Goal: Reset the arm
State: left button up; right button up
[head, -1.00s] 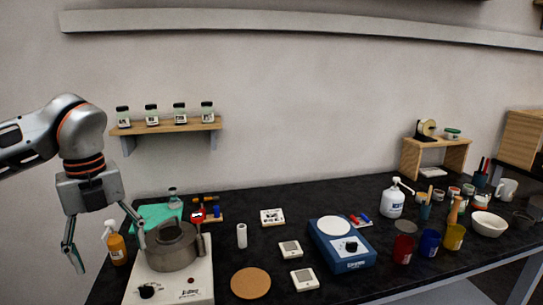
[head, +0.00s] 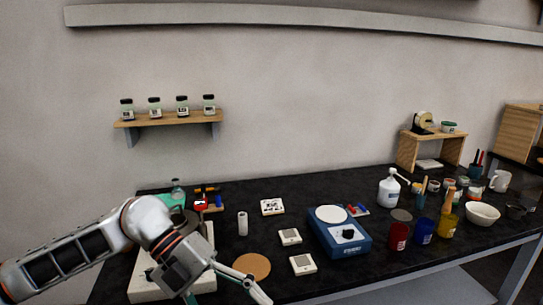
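My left arm comes in from the left, low across the front left of the black table. My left gripper (head: 225,285) is at the bottom edge of the head view, in front of the white hot plate (head: 203,283). Its two fingers are spread apart, with nothing seen between them. One finger points right, just below the round cork mat (head: 251,266); the other runs down toward the frame's lower edge. The arm hides most of the hot plate and the grey metal pot (head: 190,222) on it. My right gripper is not in view.
A blue stirrer (head: 340,236) with a white top stands mid-table, with small white square devices (head: 303,264) to its left. A white pump bottle (head: 389,187) and several coloured cups (head: 398,236) stand to the right. A wall shelf (head: 168,119) holds jars.

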pick_arm(q)
jog(key=d+r+n+t+h, duration=0.2)
jog(key=d+r+n+h, duration=0.25)
jog(key=d+h, duration=0.6)
jog(key=w+a+f+n+t+y, duration=0.4)
jog(key=a+f+n+t, duration=0.25)
jog(key=n+t, duration=0.35)
jog(key=w+a+f+n+t+y, duration=0.45)
jog(key=a+f+n+t, duration=0.2)
jog(key=n+t, duration=0.3)
jog(key=s+a+f+n+g+y, duration=0.2)
jog(key=s+a+f+y, duration=0.1)
jog(key=f, duration=0.6)
jog(key=s+a+f+n+g+y, duration=0.2)
jog(key=s+a+f+y, duration=0.1)
jog(key=s+a+f, duration=0.2)
jog(key=s+a+f+n+g+y, duration=0.2)
jog(key=s+a+f, duration=0.3)
jog(key=f, duration=0.8)
jog(key=s+n+y, duration=0.1)
jog(key=s, duration=0.2)
jog(key=shift+f, duration=0.25)
jog(key=shift+r, duration=0.1)
